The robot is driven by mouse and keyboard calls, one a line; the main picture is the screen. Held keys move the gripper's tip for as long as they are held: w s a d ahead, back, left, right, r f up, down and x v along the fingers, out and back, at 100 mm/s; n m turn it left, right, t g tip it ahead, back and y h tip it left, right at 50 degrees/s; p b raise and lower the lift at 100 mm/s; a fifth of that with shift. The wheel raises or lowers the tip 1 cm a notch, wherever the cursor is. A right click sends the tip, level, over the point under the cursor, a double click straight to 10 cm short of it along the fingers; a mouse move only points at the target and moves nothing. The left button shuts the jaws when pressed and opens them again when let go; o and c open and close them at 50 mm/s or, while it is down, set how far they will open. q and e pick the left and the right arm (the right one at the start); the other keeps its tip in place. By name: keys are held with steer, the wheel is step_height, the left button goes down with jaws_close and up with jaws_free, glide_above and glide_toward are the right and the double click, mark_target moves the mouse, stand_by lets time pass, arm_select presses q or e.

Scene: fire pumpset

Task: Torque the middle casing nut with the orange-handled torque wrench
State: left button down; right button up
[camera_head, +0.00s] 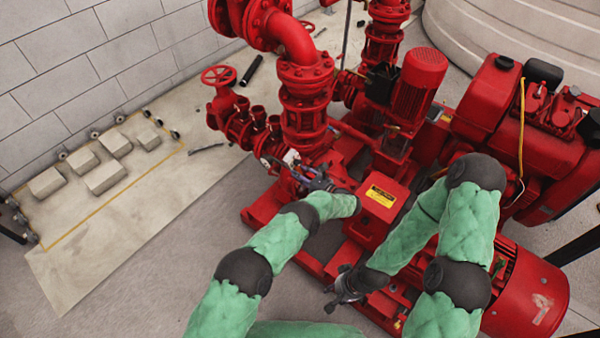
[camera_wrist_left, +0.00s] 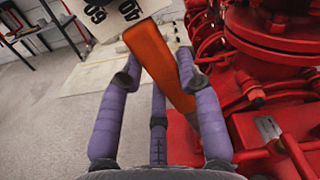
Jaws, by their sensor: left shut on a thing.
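In the left wrist view, the orange handle (camera_wrist_left: 147,46) of the torque wrench lies tilted between the purple fingers of my left gripper (camera_wrist_left: 156,70), which is shut on it. The wrench's head is not clear in either view. In the head view, my left gripper (camera_head: 313,180) is beside the red pump casing and pipework, left of a red box with a yellow label (camera_head: 382,196). My right gripper (camera_head: 342,287) appears open and empty, low over the red base frame. I cannot pick out the middle casing nut; red flange bolts (camera_wrist_left: 256,98) show in the left wrist view.
Red vertical pipes (camera_head: 305,95) and a valve handwheel (camera_head: 218,75) stand beyond my left gripper. A red motor (camera_head: 418,80) and engine (camera_head: 540,130) are at the right. A pale slab with blocks (camera_head: 105,177) lies at the left; the grey floor (camera_head: 150,285) is mostly clear.

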arm_select(q)
steer(key=shift+b+x, duration=0.3)
steer(key=shift+x, duration=1.1)
stand_by(1.3)
steer(key=shift+s+a+n, duration=0.3)
steer(key=shift+s, duration=0.1)
stand_by(0.6)
steer(key=shift+d, duration=0.1)
stand_by(0.4)
steer(key=shift+v, duration=2.55)
